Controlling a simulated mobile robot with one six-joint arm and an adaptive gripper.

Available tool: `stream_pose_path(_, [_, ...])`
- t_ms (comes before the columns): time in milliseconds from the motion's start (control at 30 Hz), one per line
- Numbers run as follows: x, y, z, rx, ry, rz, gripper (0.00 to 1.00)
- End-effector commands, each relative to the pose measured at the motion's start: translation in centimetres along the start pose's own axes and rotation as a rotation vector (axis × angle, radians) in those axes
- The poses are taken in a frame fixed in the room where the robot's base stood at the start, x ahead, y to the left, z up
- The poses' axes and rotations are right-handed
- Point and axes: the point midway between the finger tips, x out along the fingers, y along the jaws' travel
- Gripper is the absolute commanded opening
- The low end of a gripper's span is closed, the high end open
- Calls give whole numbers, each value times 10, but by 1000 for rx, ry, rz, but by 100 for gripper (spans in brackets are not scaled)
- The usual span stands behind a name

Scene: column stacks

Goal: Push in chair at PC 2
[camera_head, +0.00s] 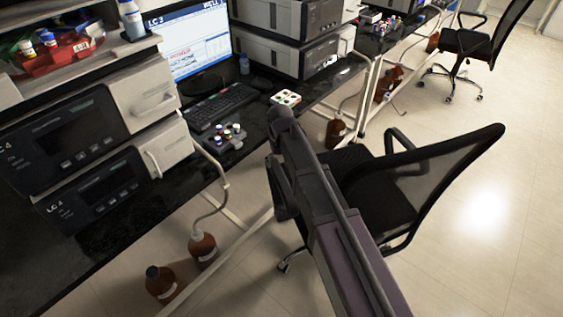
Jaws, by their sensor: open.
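A black office chair (437,186) with a mesh back stands on the floor right of the centre. It is pulled out from the bench, its seat facing the bench and its back towards the open floor. My arm crosses in front of part of its seat and base. A second black chair (492,42) stands farther off at the top right. No readable PC 2 label shows, so I cannot tell which chair belongs to it. My gripper's fingers cannot be made out; only dark arm links show, between the bench and the nearer chair.
A black bench (135,212) runs along the left with instruments, a monitor (196,42), a keyboard (219,104) and vial racks. Brown bottles (202,248) stand on the floor near the white bench legs. Pale floor is clear at the right.

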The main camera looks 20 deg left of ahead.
Motion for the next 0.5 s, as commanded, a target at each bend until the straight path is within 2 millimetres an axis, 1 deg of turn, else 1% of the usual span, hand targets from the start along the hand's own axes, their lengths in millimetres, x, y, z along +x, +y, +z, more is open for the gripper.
stream_pose_path(33, [8,0,0,0,0,0,100])
stream_pose_path(500, [43,1,0,1,0,0,100])
